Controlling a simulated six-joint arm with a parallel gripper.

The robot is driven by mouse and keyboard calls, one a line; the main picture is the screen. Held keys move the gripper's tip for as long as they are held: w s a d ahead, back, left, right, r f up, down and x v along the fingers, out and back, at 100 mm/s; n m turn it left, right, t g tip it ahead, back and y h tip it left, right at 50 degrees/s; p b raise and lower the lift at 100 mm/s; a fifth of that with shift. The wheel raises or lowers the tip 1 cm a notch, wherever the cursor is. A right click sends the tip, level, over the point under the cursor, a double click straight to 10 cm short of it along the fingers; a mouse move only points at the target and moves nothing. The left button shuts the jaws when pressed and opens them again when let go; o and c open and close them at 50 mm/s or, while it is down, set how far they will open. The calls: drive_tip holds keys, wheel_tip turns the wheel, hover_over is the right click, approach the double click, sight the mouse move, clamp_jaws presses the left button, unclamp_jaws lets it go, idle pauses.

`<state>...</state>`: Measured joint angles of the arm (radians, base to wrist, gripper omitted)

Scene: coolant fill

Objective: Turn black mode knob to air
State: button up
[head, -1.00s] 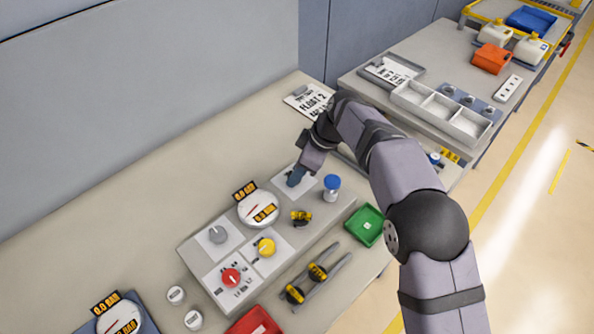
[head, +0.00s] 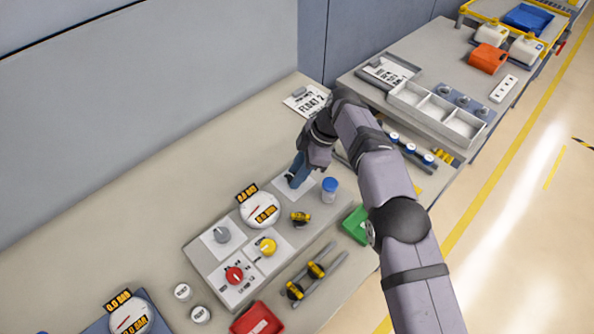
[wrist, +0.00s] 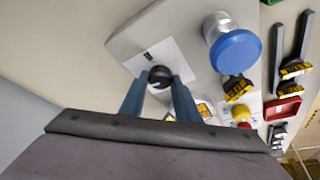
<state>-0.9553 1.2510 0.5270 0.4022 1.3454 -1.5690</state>
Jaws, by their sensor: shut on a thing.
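The black mode knob (wrist: 160,75) sits on a white label plate (wrist: 148,58) at the far end of the grey panel (head: 196,262). In the wrist view my gripper (wrist: 160,84) has its two blue fingers on either side of the knob, shut on it. In the head view my gripper (head: 293,181) is over the far end of the panel, and my fingers mostly hide the knob. The print on the plate is too small to read, so I cannot tell which setting the knob points to.
The round gauge (head: 260,209), grey knob (head: 221,235), yellow knob (head: 267,247) and red knob (head: 234,275) are nearer on the panel. A green tray (head: 354,226) and red tray (head: 257,319) lie at the right.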

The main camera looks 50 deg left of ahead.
drive_tip(key=o, duration=1)
drive_tip(key=shift+o, duration=0.2)
drive_tip(key=shift+r, duration=0.15)
drive_tip(key=v, duration=0.7)
